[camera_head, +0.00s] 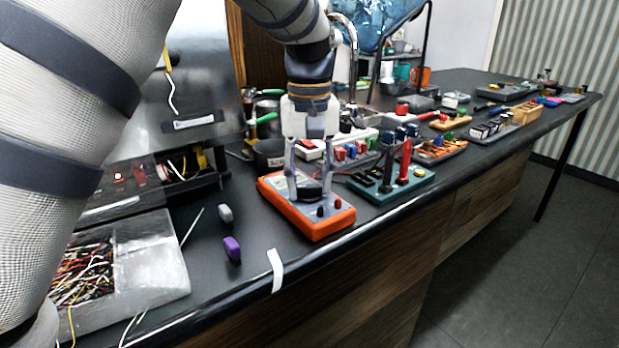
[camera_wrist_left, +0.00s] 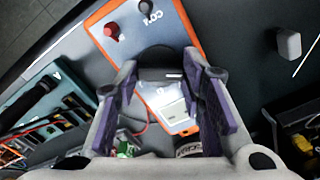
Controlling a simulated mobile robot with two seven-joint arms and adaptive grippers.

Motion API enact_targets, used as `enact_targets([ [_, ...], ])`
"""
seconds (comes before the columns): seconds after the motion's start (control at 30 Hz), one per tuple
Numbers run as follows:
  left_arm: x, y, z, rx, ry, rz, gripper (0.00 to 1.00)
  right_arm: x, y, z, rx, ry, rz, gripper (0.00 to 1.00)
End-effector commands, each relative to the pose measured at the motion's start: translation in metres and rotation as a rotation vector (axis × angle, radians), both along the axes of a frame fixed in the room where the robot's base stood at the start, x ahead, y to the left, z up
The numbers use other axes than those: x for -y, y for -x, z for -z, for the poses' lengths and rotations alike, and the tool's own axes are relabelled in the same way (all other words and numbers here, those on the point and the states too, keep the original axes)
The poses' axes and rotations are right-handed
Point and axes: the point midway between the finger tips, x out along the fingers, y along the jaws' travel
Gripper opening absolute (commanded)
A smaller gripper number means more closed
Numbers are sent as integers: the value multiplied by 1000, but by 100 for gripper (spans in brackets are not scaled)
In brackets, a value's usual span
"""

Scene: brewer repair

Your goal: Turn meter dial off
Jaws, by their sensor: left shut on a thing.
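The meter (camera_head: 327,225) is an orange-cased box with a grey face, lying flat near the front edge of the counter. Its black dial (camera_head: 309,194) sits mid-face. My left gripper (camera_head: 309,188) points down from above, its two fingers on either side of the dial and shut on it. In the left wrist view the dial (camera_wrist_left: 160,60) shows between the fingertips, and the meter (camera_wrist_left: 184,22) shows its lit screen (camera_wrist_left: 166,101) and red and black sockets. The dial's pointer setting is too small to read. My right gripper is not in view.
A green tray of tools (camera_head: 405,188) stands close right of the meter. A purple block (camera_head: 232,249) and a grey block (camera_head: 225,214) lie to its left. A clear bin of wires (camera_head: 160,262) is farther left. A white strip (camera_head: 276,270) hangs at the counter edge.

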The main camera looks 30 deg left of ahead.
Motion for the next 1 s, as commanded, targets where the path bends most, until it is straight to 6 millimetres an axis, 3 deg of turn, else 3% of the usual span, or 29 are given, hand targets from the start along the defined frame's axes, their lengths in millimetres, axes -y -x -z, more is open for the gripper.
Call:
enact_targets([
  [0.07,0,0,0,-1,-1,-1,8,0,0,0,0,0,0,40],
  [0.1,0,0,0,-1,-1,-1,38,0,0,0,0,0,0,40],
  [0.2,0,0,0,-1,-1,0,57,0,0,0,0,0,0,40],
  [0.47,0,0,0,0,0,1,57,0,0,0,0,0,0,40],
  [0.57,0,-1,-10,2,0,1,57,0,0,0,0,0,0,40],
  [0.8,0,-1,-73,6,-1,1,57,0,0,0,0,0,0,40],
  [1.0,-1,-1,-111,2,-1,0,57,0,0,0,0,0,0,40],
])
